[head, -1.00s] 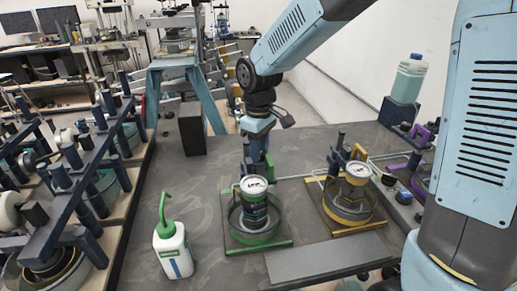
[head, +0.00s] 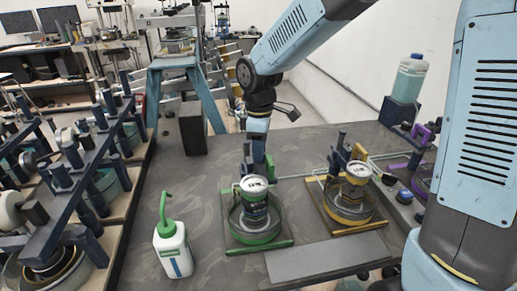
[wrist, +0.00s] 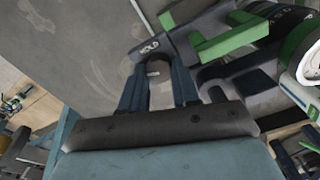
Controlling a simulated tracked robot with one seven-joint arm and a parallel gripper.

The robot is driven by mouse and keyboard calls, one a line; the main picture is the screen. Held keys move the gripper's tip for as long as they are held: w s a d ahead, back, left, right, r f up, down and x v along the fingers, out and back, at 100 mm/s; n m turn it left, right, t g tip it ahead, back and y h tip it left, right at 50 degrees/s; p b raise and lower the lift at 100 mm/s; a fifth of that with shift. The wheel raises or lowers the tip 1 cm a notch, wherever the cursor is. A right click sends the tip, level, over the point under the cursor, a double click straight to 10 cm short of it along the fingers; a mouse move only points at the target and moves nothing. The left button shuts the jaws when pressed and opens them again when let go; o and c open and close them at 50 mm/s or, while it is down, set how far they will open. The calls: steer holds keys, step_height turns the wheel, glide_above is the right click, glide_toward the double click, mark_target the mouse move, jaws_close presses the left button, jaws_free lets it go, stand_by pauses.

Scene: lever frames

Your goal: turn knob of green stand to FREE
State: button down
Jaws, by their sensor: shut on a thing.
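The green stand (head: 262,247) stands on the grey table in the head view, with a round white-faced gauge (head: 253,185) over its ring. My gripper (head: 258,163) reaches down just behind the gauge. In the wrist view, its two blue fingers (wrist: 157,68) are shut on the stand's dark knob, which is mostly hidden between and beyond the fingertips. A dark part with white lettering, seemingly HOLD (wrist: 150,47), lies just past the fingertips. A green arm of the stand (wrist: 232,36) shows to the right. The knob's exact pointing is unclear.
A yellow-edged stand (head: 350,232) is close on the right, with a purple one beyond. A white bottle with a green spout (head: 172,248) stands at front left. A grey plate (head: 328,260) lies in front. Blue racks (head: 85,170) line the left side.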

steer(key=c, duration=0.8)
jaws_free()
